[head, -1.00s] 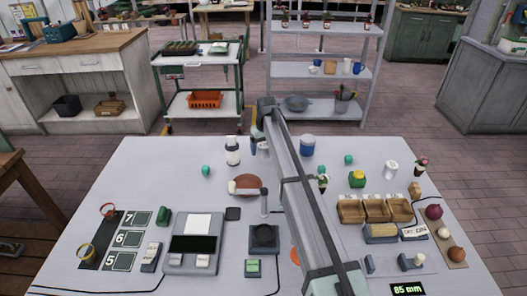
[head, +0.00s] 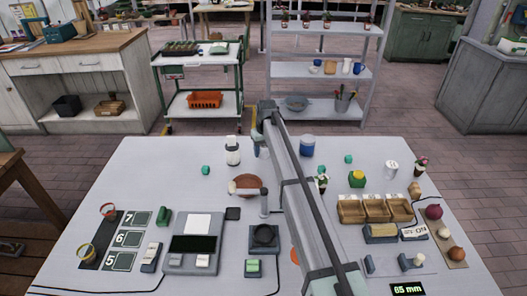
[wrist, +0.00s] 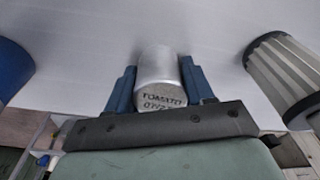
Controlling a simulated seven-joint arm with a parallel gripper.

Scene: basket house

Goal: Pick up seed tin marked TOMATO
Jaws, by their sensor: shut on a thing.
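The seed tin marked TOMATO (wrist: 160,78) is a small silver cylinder with dark lettering on its grey end face. In the wrist view it sits between the two blue fingers of my gripper (wrist: 160,88), which are shut on it. A pale surface lies behind it; I cannot tell whether the tin touches it. In the head view my arm hides the tin, and only a bit of my gripper (head: 257,142) shows near the back of the table.
A white jar with a dark lid (head: 233,152) and a blue jar (head: 307,147) stand on either side of my gripper. The white table (head: 150,180) also holds wooden trays (head: 375,208), a scale-like device (head: 193,243) and small teal blocks. The back left is fairly clear.

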